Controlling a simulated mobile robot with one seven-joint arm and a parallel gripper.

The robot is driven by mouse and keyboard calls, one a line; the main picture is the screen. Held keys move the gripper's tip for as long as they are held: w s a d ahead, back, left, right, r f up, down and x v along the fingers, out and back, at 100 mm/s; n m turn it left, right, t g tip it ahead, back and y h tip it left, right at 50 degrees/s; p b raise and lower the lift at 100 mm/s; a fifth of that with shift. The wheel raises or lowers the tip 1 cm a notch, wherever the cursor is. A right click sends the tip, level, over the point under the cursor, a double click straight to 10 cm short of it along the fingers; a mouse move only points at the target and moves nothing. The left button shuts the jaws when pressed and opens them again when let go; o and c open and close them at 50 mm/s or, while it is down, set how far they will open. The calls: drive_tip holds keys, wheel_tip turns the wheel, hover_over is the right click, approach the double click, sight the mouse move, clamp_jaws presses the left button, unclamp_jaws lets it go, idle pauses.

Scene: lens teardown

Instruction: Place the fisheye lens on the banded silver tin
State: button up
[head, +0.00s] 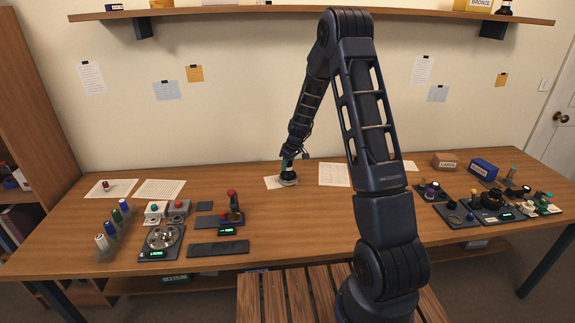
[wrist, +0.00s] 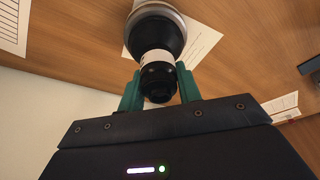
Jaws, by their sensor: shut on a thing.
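My gripper (wrist: 160,92) has its green fingers closed around the narrow black end of the fisheye lens (wrist: 157,38). The lens has a white band, then flares to a wide black part with a silver rim. In the head view my gripper (head: 287,166) points down at the back middle of the table, with the lens (head: 288,181) under it at a white sheet (head: 272,183). I cannot tell whether the lens touches the sheet. I cannot pick out the banded silver tin with certainty; a silver-grey cylinder (head: 102,243) stands at the left in a row with coloured ones.
A scale with a round silver dish (head: 163,238), small button boxes (head: 178,208) and a red-knobbed device (head: 234,207) stand left of centre. Several small parts, a cardboard box (head: 446,161) and a blue box (head: 483,168) crowd the right. The back middle is mostly clear.

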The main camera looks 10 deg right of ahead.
sight(293, 175)
drive_tip(key=o, duration=1.1)
drive_tip(key=shift+f, duration=0.1)
drive_tip(key=s+d+r+m, duration=0.15)
drive_tip(key=s+r, duration=0.25)
drive_tip(key=r, duration=0.4)
drive_tip(key=s+d+r, duration=0.2)
drive_tip(key=s+r, duration=0.2)
drive_tip(key=r, duration=0.3)
drive_tip(key=s+d+r+m, duration=0.1)
drive_tip(key=s+d+r, duration=0.15)
drive_tip(key=r, duration=0.55)
drive_tip(key=shift+s+d+r+m+t+h, duration=0.4)
drive_tip(key=shift+s+d+r+m, duration=0.9)
drive_tip(key=shift+s, duration=4.45)
drive_tip(key=shift+s+d+r+m+t+h, duration=0.4)
drive_tip(key=shift+s+d+r+m, duration=0.9)
drive_tip(key=shift+s, duration=4.45)
drive_tip(key=shift+s+d+r+m+t+h, duration=0.5)
drive_tip(key=shift+s+d+r, duration=1.45)
drive_tip(key=shift+s, duration=3.8)
